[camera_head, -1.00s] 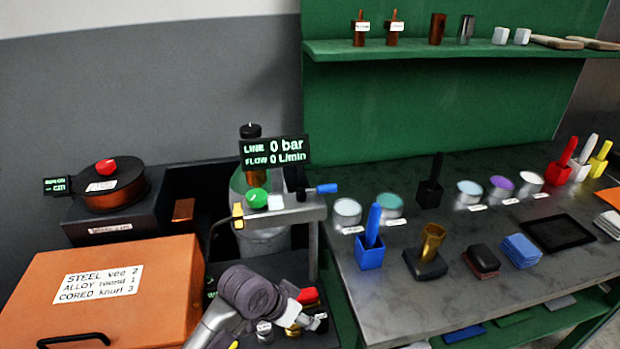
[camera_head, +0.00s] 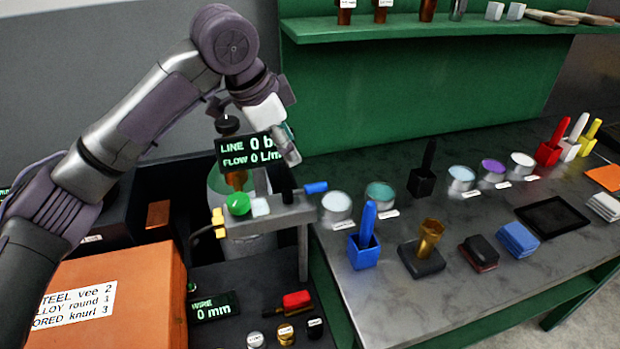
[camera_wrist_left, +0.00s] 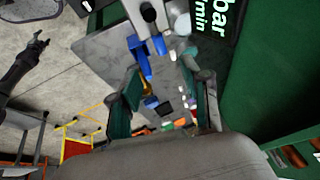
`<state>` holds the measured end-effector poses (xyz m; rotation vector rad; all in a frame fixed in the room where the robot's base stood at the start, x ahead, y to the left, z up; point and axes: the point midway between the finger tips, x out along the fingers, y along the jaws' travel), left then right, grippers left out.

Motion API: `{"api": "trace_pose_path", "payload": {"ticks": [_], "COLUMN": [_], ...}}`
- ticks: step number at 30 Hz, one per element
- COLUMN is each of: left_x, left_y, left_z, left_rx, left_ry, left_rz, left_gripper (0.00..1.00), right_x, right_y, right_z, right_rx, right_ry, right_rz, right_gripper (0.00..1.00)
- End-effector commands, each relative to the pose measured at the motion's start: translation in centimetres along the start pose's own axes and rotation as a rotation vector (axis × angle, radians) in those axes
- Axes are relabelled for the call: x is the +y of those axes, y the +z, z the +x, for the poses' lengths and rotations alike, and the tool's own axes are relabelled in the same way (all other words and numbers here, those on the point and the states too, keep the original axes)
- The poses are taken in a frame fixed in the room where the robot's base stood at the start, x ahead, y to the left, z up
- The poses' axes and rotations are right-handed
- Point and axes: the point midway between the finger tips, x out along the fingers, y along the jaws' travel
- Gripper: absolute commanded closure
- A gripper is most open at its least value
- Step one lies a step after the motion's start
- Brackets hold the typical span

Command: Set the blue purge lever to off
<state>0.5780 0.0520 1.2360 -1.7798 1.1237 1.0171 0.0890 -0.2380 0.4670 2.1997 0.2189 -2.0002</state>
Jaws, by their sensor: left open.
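The blue purge lever (camera_head: 316,187) sticks out to the right from the grey bracket (camera_head: 270,217), next to a black post. A green knob (camera_head: 238,204) sits on the same bracket. My left gripper (camera_head: 289,152) is above and behind the bracket, beside the display (camera_head: 248,151), and points downward. It is apart from the lever. In the left wrist view its two teal fingers (camera_wrist_left: 165,105) are spread with nothing between them close by. A blue piece beside the bracket there looks like the lever (camera_wrist_left: 140,58).
The display reads LINE 0 bar and FLOW 0 and partly hides the gas bottle. The green shelf (camera_head: 430,28) hangs behind.

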Motion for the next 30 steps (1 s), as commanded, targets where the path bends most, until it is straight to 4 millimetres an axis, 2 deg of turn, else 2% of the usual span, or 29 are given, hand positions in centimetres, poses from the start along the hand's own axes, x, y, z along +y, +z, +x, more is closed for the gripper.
{"api": "trace_pose_path", "payload": {"ticks": [18,24,30], "left_x": [0.1,0.1,0.1], "left_y": [-0.1,-0.1,0.0], "left_z": [11.4,13.1,13.3], "left_rx": [0.000,0.002,0.002], "left_ry": [0.003,0.001,0.000], "left_rz": [-0.002,0.000,0.001], "left_gripper": [0.53,0.53,0.53], "right_x": [-0.5,-0.6,-0.5], "right_y": [0.2,0.1,0.0], "right_z": [-2.7,-2.9,-2.9], "right_rx": [-0.007,-0.006,-0.004], "right_ry": [-0.006,-0.007,-0.007], "right_rz": [0.005,0.005,0.004], "right_gripper": [0.48,0.48,0.48]}}
